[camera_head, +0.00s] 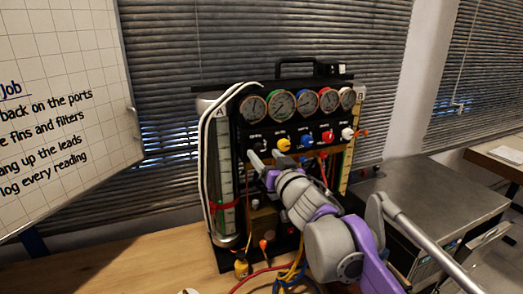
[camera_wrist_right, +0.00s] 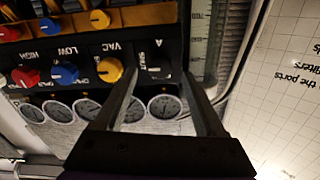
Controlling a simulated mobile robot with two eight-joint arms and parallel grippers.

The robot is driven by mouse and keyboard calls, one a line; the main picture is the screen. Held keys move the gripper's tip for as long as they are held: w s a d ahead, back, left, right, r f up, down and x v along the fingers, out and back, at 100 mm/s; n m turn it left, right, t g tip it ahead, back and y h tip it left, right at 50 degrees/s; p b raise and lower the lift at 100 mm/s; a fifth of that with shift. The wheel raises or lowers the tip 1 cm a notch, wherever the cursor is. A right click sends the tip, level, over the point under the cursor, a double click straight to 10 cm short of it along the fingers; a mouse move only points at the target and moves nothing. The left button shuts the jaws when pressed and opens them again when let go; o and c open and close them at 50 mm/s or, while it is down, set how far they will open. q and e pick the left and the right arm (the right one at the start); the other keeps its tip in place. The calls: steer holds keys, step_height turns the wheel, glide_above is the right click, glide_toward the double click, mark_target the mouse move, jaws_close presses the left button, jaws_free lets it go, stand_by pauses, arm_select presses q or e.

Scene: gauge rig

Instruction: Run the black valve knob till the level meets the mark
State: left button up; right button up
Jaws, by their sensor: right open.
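The gauge rig (camera_head: 278,123) stands on the wooden bench. My right gripper (camera_head: 264,157) is open in front of the left end of its knob row. In the upside-down right wrist view my gripper (camera_wrist_right: 160,85) has its fingers on either side of the black valve knob (camera_wrist_right: 157,70), apart from each other; whether they touch it I cannot tell. The column marked A (camera_head: 224,160) has a scale and a red band (camera_head: 225,205) low down; its liquid level is not clear. My left gripper is not in view.
Yellow (camera_head: 284,145), blue (camera_head: 305,143), red (camera_head: 327,136) and white (camera_head: 347,133) knobs sit right of my gripper, under a row of gauges. A second column (camera_head: 347,165) stands at the right. Coloured hoses (camera_head: 290,275) hang at the front. A whiteboard (camera_head: 65,100) is at the left.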

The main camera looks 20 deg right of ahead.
mark_target(260, 150)
steer(key=shift+w, duration=1.55)
jaws_close()
